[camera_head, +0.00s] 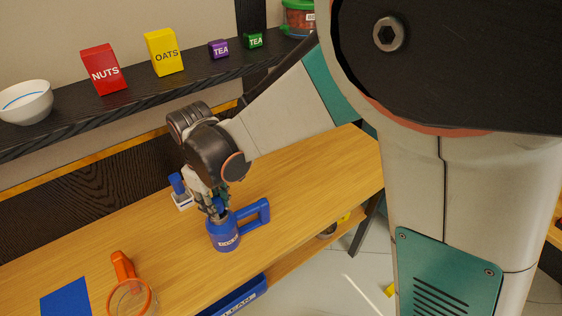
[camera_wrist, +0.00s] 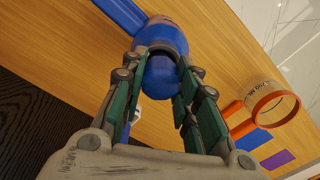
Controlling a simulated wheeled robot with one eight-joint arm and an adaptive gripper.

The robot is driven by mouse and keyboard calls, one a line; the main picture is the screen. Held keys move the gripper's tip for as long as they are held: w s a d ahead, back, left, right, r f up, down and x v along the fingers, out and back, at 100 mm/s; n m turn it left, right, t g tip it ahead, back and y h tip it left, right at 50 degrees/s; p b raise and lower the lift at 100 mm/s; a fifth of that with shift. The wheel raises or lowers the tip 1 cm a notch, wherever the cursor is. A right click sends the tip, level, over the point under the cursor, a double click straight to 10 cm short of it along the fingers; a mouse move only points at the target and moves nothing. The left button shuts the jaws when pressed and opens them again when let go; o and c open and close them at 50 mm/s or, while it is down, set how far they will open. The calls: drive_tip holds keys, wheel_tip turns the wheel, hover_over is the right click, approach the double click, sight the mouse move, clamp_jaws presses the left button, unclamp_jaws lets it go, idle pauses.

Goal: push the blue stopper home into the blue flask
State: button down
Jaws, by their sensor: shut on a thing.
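In the wrist view the flask (camera_wrist: 170,35) is just beyond my fingertips. My gripper (camera_head: 217,208) points down over the flask's mouth. In the wrist view my gripper (camera_wrist: 163,82) is shut on the rounded blue stopper (camera_wrist: 158,76), one finger on each side. The stopper lines up with the flask's top and a dark rim shows between them. I cannot tell how deep it sits; my fingers hide most of it in the head view.
A white holder with a blue piece (camera_head: 179,187) stands close behind the flask. An orange-handled clear jug (camera_head: 131,297) and a blue mat (camera_head: 66,299) are at the front left. Boxes and a bowl (camera_head: 27,102) line the dark shelf behind. The counter right of the flask is clear.

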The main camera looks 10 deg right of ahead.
sight(215, 201)
drive_tip(key=shift+f, duration=0.3)
drive_tip(key=c, duration=1.2)
unclamp_jaws()
drive_tip(key=shift+o, duration=0.2)
drive_tip(key=shift+c, duration=1.4)
drive_tip(key=shift+r, duration=0.1)
drive_tip(key=shift+r+p, duration=2.2)
drive_tip(key=shift+r, duration=1.2)
